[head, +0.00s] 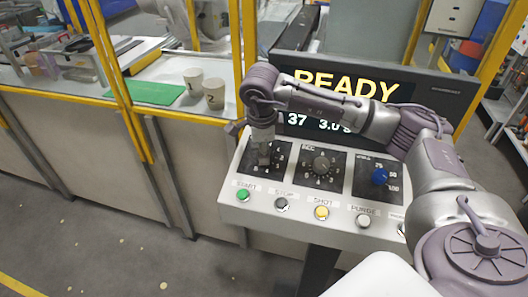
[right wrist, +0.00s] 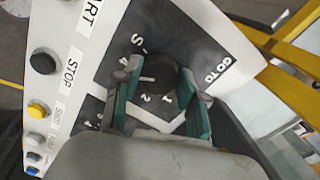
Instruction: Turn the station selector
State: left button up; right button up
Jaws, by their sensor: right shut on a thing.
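The station selector is a dark round knob (right wrist: 158,76) on a black plate marked "GO TO", with numbers around it, in the right wrist view. My right gripper (right wrist: 160,88) has its two green-padded fingers on either side of the knob and is shut on it. In the head view my right gripper (head: 262,158) reaches down onto the leftmost dial of the panel and hides its knob. The knob's pointer direction is hard to tell. My left gripper is not in view.
A screen (head: 440,95) behind reads "READY". Two cups (head: 214,93) stand behind yellow posts at left.

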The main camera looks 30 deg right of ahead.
jog(key=n+b, duration=0.2)
jog(key=n, duration=0.1)
jog(key=shift+f+n, duration=0.15)
jog(key=shift+n, duration=0.15)
jog(key=n+b, duration=0.1)
jog(key=n, duration=0.2)
jog(key=shift+a+n, duration=0.1)
jog(key=shift+n, duration=0.2)
jog(key=n+b, duration=0.1)
jog(key=n, duration=0.2)
jog(key=shift+n+b, duration=0.3)
jog(key=n, duration=0.3)
jog(key=shift+s+n+h+b, duration=0.1)
jog(key=shift+n+h+b, duration=0.2)
jog(key=shift+h+b, duration=0.1)
jog(key=n, duration=0.3)
jog(key=shift+n+b, duration=0.3)
jog(key=n, duration=0.3)
jog(key=shift+n, duration=0.4)
jog(key=n, duration=0.4)
jog(key=shift+s+h, duration=0.1)
jog(key=shift+h, duration=0.2)
jog(key=shift+n, duration=2.1)
